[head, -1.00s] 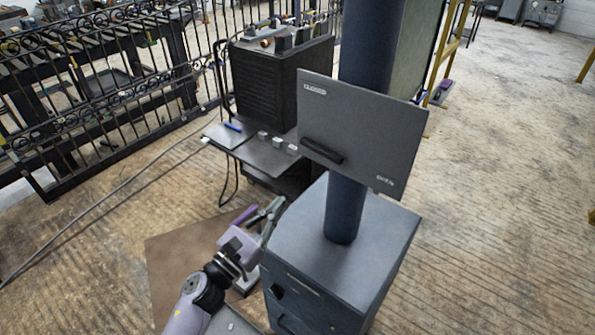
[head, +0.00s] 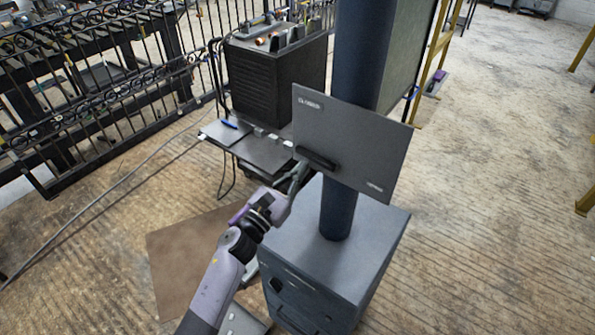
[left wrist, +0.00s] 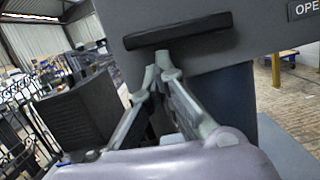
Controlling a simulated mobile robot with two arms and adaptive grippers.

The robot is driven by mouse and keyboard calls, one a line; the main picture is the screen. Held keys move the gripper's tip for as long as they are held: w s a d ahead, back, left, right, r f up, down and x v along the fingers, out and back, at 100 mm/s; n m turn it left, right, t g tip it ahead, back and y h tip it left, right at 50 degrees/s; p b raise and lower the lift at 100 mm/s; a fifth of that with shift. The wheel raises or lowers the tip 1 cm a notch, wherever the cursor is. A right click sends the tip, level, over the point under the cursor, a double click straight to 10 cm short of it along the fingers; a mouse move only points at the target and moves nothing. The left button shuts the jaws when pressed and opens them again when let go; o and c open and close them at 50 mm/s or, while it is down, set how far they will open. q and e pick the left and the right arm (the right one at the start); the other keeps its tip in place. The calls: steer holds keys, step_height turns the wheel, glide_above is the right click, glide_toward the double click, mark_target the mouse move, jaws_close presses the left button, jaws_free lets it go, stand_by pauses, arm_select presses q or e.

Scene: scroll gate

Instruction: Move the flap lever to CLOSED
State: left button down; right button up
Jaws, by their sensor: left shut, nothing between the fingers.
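The flap lever is a black bar (head: 317,158) on a grey panel (head: 365,135). A label at the panel's upper left (head: 311,103) appears to read CLOSED; the lower right label is too blurred in the head view, but the left wrist view shows "OPE" (left wrist: 306,9). The bar sits near the panel's left edge, below the CLOSED label. My left gripper (head: 302,168) is shut and empty, with its tips just below the bar. In the left wrist view the fingertips (left wrist: 164,62) are close under the bar (left wrist: 180,30); I cannot tell whether they touch. My right gripper is out of view.
The panel is on a dark blue post (head: 337,212) above a grey cabinet (head: 340,240). A black ribbed unit (head: 275,85) and a small shelf (head: 262,152) stand behind to the left. A black railing (head: 100,110) is farther left.

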arm_select(q)
steer(key=shift+w+a+r+m+b, duration=0.1)
steer(key=shift+r+m+b, duration=0.05)
steer(key=shift+m+b, duration=0.3)
stand_by(0.3)
